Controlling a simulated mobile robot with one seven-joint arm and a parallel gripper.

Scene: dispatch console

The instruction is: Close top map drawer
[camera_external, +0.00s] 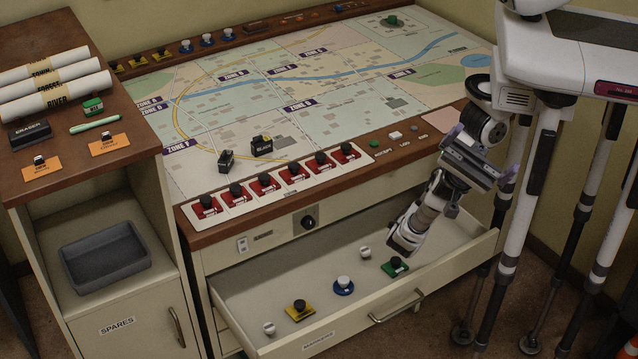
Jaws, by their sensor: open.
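The open map drawer (446,271) is pulled well out from the console, under the front panel with the black knob. Its front has a metal handle (397,307) and a small label. Inside lie a yellow piece (299,310), a blue piece (343,286), a green piece (395,267) and small white knobs (365,252). My gripper (482,154) is open, with its purple-edged fingers spread wide and nothing seen between them. It appears above the drawer's right end, apart from the handle. My arm's lower bend overlaps the drawer's back right and hides part of it.
The map table (340,130) carries a row of red switches (265,183) along its front edge. A cabinet (115,290) with a grey tray (103,257) stands close on the left. My legs stand at the right. Floor shows in front at the bottom right.

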